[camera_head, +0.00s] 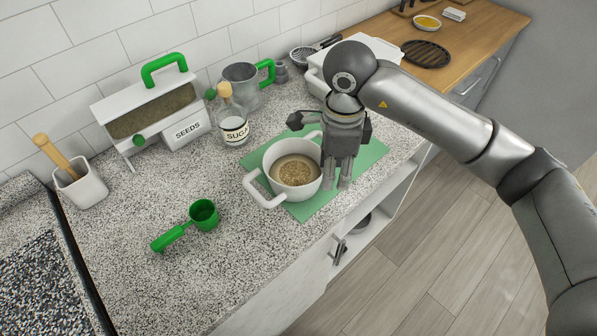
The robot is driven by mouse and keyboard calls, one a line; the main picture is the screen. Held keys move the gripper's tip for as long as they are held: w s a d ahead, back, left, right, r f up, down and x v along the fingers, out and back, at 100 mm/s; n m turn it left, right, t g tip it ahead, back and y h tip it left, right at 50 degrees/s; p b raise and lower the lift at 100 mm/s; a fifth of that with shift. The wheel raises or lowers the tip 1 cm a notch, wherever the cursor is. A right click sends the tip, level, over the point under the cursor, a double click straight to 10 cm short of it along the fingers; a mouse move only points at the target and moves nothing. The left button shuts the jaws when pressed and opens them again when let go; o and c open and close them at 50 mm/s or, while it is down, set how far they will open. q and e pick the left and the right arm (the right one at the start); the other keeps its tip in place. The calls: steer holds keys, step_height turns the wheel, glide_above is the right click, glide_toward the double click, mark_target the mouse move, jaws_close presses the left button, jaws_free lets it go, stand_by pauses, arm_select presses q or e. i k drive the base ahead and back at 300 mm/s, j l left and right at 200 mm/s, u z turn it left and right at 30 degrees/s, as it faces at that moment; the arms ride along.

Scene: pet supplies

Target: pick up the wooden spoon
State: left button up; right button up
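A wooden handle (57,153) stands tilted in a small white holder (83,188) at the left of the counter. It may be the wooden spoon, but its lower end is hidden inside the holder. My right gripper (338,184) points down at the right side of a white pot (261,189), over the green mat, far from the wooden handle. Its fingers look near each other; I cannot tell whether they are apart or touching. I see nothing held in it. My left gripper is not in view.
The pot holds brownish contents and stands on a green mat (314,208). A green scoop (172,238) lies in front. A seeds dispenser (150,112), sugar jar (233,124) and metal jug (241,85) line the wall. The front-left counter is mostly clear.

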mark_target(40, 139)
steer(key=u, duration=1.55)
